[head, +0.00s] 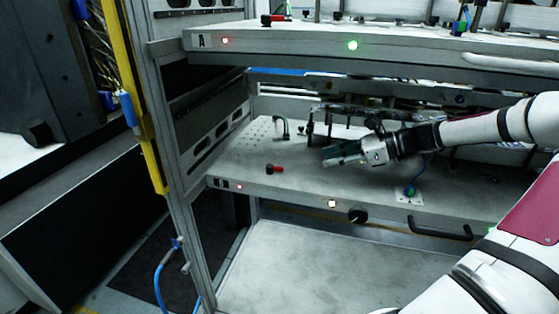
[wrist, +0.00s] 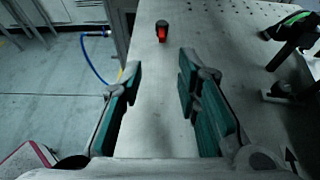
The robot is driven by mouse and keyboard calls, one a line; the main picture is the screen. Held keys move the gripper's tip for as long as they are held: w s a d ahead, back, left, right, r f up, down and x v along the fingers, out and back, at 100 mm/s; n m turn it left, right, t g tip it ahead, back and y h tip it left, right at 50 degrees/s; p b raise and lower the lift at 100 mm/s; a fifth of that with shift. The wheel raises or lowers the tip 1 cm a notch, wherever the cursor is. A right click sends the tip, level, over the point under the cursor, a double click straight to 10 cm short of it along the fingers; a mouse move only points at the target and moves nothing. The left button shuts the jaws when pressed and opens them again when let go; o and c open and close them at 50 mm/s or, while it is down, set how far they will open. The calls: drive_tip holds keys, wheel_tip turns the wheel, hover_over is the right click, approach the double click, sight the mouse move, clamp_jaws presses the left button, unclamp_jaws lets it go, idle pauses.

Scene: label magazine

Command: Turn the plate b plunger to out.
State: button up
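Plate B (head: 330,187) is the lower shelf plate, with a letter label at its front left. A small red-and-black knob (head: 275,168), which looks like the plate B plunger, lies near the plate's left front. In the wrist view the knob (wrist: 161,32) shows upper centre, black body with a red end toward me. My gripper (head: 335,156) is over plate B, to the right of the knob and apart from it. In the wrist view my gripper (wrist: 159,65) has its green-padded fingers spread, with nothing between them, and the knob lies beyond the fingertips.
Plate A (head: 300,44) hangs above, with a similar red-and-black knob (head: 272,20). Posts and a dark bracket (head: 318,120) stand behind my gripper. A green button (head: 410,191), a black front knob (head: 357,215) and a handle (head: 440,232) sit to the right. The plate around the red knob is clear.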

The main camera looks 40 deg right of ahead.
drive_tip(key=a+n+g, duration=0.1)
drive_tip(key=a, duration=0.1)
drive_tip(key=w+a+f+n+g, duration=0.1)
drive_tip(key=a, duration=0.1)
drive_tip(key=a+n+g, duration=0.1)
drive_tip(key=a, duration=0.2)
drive_tip(key=shift+w+f, duration=0.25)
drive_tip(key=s+a+r+n+g+h+p, duration=0.3)
drive_tip(key=s+a+r+n+p, duration=0.1)
drive_tip(key=a, duration=0.4)
drive_tip(key=s+a+r+n+g+h+p, duration=0.3)
drive_tip(key=s+a+r+n+p, duration=0.2)
drive_tip(key=a+r+n, duration=0.3)
drive_tip(key=shift+s+a+r+n+g, duration=0.2)
drive_tip(key=shift+s+a+n+g, duration=0.3)
drive_tip(key=shift+a+n, duration=0.3)
